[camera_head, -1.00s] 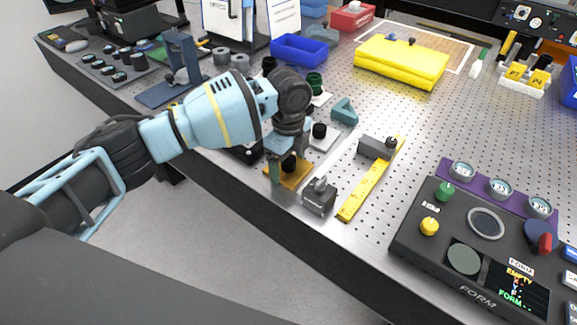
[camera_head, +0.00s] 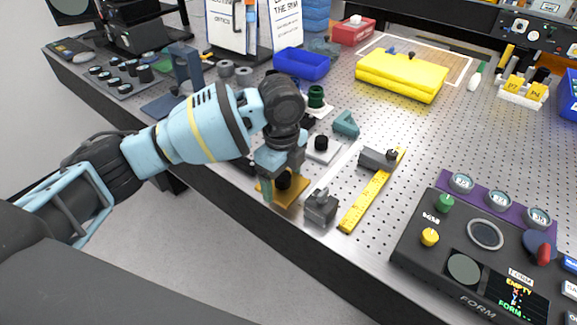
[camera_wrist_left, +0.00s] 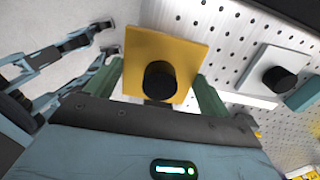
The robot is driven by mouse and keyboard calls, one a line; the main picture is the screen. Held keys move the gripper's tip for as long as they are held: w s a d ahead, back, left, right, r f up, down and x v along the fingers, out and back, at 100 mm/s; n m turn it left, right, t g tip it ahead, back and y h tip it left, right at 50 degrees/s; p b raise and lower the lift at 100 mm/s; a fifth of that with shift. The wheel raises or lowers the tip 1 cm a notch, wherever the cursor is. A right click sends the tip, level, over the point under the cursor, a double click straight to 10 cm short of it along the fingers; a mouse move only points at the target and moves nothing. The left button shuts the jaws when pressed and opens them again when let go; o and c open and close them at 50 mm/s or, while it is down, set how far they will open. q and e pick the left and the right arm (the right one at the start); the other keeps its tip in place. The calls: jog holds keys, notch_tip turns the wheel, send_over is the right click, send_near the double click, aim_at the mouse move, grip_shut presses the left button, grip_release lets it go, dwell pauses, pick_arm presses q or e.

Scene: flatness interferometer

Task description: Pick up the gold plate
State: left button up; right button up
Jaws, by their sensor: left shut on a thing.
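The gold plate (camera_head: 291,194) is a square plate with a black knob on top, near the front edge of the perforated bench. In the left wrist view the gold plate (camera_wrist_left: 180,50) fills the upper middle, with its black knob (camera_wrist_left: 160,80) between the green fingers. My left gripper (camera_head: 283,181) points down over the plate and is shut on its knob. It also shows in the left wrist view (camera_wrist_left: 158,88). The arm hides part of the plate in the head view. Whether the plate touches the bench I cannot tell. My right gripper is not in view.
A small grey block (camera_head: 320,207) stands close right of the plate, beside a yellow ruler (camera_head: 366,198). A silver plate with a black knob (camera_head: 322,149) lies behind. A dark control box (camera_head: 480,255) stands at right. The bench's front edge is close.

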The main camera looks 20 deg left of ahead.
pick_arm(q)
jog(key=s+r, duration=0.1)
jog(key=s, duration=0.9)
jog(key=shift+s+p, duration=0.2)
jog(key=shift+p, duration=0.25)
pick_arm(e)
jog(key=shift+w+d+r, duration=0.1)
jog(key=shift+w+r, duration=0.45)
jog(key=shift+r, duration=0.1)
pick_arm(q)
jog(key=shift+w+a, duration=0.1)
jog(key=shift+a, duration=0.05)
